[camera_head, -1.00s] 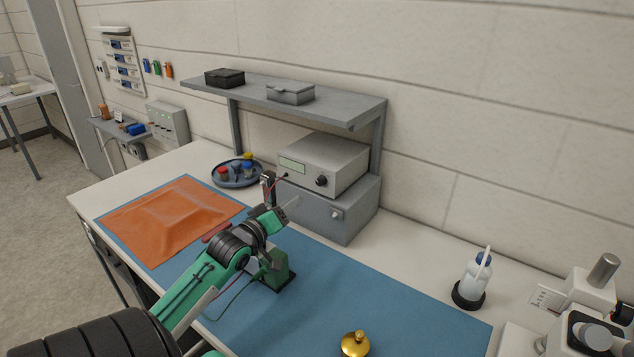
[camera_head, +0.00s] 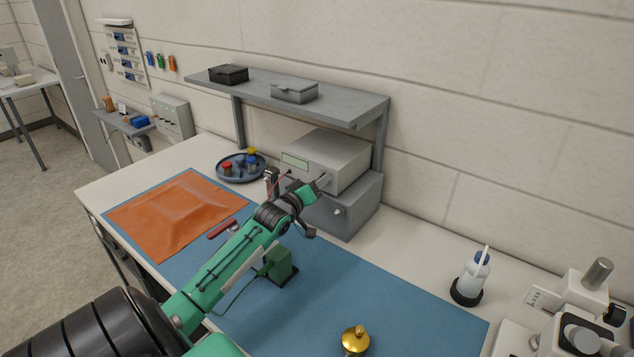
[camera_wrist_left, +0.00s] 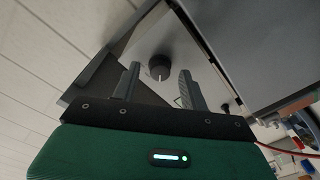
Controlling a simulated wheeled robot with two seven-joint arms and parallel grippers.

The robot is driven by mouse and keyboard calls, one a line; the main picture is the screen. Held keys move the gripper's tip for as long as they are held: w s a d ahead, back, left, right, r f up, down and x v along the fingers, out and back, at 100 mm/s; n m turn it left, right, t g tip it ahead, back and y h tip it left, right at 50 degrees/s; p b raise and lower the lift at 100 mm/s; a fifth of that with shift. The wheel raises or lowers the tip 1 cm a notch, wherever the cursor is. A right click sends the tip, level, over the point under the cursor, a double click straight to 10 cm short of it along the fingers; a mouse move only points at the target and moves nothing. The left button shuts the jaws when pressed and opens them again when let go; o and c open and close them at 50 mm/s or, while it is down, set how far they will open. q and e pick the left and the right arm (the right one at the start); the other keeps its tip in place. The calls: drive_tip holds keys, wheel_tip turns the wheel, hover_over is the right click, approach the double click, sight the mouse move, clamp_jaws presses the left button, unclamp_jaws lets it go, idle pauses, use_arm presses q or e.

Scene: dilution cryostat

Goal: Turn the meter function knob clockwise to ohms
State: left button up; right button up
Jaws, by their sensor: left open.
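The meter (camera_head: 325,158) is a pale box with a greenish display, standing on a grey box under the shelf. Its dark round function knob (camera_wrist_left: 160,66) shows in the left wrist view, with a light pointer mark on its face; my gripper hides it in the head view. My left gripper (camera_head: 323,181) is at the meter's front face, open. In the left wrist view its two fingers (camera_wrist_left: 159,72) stand to either side of the knob in the picture. I cannot tell whether they touch it. My right gripper is out of view.
The grey lower box (camera_head: 345,211) is close below my left gripper. A red lead (camera_head: 274,185) hangs left of it. A round tray (camera_head: 240,176) with coloured items, a green block (camera_head: 279,265) and a gold weight (camera_head: 355,341) are on the bench. The shelf (camera_head: 300,97) overhangs the meter.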

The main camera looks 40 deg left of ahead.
use_arm(q)
clamp_jaws()
drive_tip(key=shift+m, duration=0.4)
drive_tip(key=shift+d+m+h, duration=0.1)
drive_tip(key=shift+m+h, duration=0.2)
drive_tip(key=shift+m, duration=8.4)
unclamp_jaws()
